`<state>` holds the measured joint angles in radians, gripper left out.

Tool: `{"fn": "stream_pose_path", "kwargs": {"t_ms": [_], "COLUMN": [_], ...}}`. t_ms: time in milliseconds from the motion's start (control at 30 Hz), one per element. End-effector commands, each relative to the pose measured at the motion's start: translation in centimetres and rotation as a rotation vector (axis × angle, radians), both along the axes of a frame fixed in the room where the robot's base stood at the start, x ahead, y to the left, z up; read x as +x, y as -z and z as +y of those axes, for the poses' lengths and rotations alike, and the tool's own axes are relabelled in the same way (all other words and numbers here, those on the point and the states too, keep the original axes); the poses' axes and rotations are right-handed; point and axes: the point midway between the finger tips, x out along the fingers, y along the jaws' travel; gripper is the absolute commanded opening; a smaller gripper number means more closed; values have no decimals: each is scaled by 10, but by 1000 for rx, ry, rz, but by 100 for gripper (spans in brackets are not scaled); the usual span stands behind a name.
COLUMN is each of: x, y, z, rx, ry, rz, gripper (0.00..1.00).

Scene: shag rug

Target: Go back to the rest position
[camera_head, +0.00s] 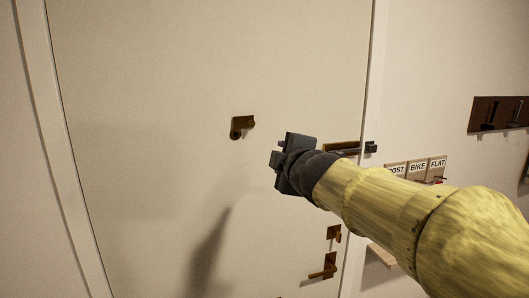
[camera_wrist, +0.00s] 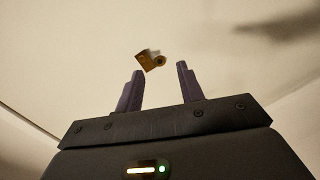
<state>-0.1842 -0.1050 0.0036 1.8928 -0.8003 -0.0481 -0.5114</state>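My gripper (camera_wrist: 160,79) is open in the wrist view, with its two dark fingers apart and nothing between them. In the head view my gripper (camera_head: 277,160) is at the end of my yellow arm, in front of a pale door (camera_head: 150,120). A small brown fitting (camera_head: 242,126) is on the door, up and left of my gripper. It also shows in the wrist view (camera_wrist: 150,60), beyond the fingertips and apart from them. The fingertips themselves are hard to make out in the head view.
A brown bar latch (camera_head: 342,148) sits at the door's right edge, partly behind my gripper. Lower are a small latch (camera_head: 334,233) and a lever handle (camera_head: 324,268). On the right wall are a labelled key rack (camera_head: 417,168) and a dark hook board (camera_head: 498,114).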

Motion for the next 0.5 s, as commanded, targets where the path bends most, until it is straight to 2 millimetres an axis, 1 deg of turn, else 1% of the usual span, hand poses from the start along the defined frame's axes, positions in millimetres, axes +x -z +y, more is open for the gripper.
{"fn": "stream_pose_path", "kwargs": {"t_ms": [33,67,100,133,167,200,267,300,367,400,467,500], "x": [0,0,-3,-5,-9,-15,-26,-35,-51,-63,-84,-99], "y": [26,43,65,83,100,123,157,179,211,231,261,280], "z": [-9,-15,-23,-29,-35,-43,-54,-61,-71,-77,-85,-90], "rx": [48,81,131,170,208,258,333,382,454,502,572,620], "ry": [40,68,111,145,179,229,306,362,447,506,602,669], "rz": [70,116,178,228,274,339,432,494,584,642,730,787], "gripper": [38,38,38,38,38,38,38,38,38,38,38,38]}}
